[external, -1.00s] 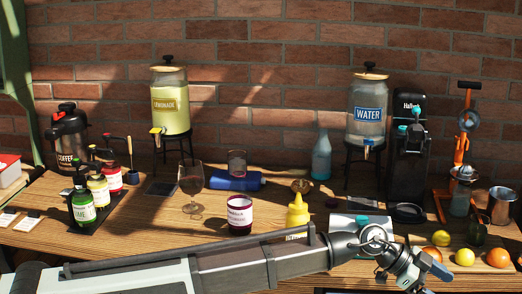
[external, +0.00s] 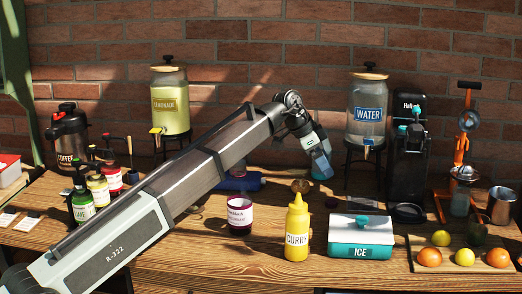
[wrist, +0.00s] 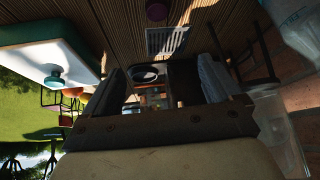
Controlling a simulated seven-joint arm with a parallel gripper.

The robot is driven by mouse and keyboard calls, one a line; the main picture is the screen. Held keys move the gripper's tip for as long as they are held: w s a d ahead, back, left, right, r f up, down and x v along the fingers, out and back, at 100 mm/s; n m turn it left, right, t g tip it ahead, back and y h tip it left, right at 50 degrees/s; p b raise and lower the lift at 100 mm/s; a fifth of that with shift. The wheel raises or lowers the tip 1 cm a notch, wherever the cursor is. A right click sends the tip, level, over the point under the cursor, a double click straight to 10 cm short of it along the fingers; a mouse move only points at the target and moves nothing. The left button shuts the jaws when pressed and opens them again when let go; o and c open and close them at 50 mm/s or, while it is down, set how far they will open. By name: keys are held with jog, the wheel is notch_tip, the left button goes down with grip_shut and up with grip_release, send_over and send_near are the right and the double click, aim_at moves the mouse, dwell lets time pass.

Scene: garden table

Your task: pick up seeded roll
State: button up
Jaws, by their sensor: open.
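My arm hides part of the table's left and middle.
A yellow curry bottle (external: 297,232), a teal and white ice box (external: 360,238) and a dark-red labelled jar (external: 239,215) stand near the front. The water dispenser (external: 367,110) is right of my gripper. Fruit lies on a board (external: 422,266) at right.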

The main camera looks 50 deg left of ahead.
jog(key=n+g+y, duration=0.1)
jog(key=n, duration=0.1)
send_near(299, 179)
jog(key=d+v, duration=0.1)
jog(key=v, duration=0.2)
jog(key=shift+g, duration=0.3)
jog(key=x, duration=0.4)
jog(key=a+x, duration=0.1)
jog(key=x, duration=0.2)
jog(key=shift+f, duration=0.2)
jog(key=shift+w+x, duration=0.15)
jog(key=shift+x, duration=1.35)
jog(key=shift+w+x, duration=0.15)
jog(key=shift+x, duration=1.3)
jog(key=shift+a+r, duration=0.1)
jog(key=shift+c, duration=0.4)
jog(key=c, duration=1)
jog(key=shift+r, duration=0.15)
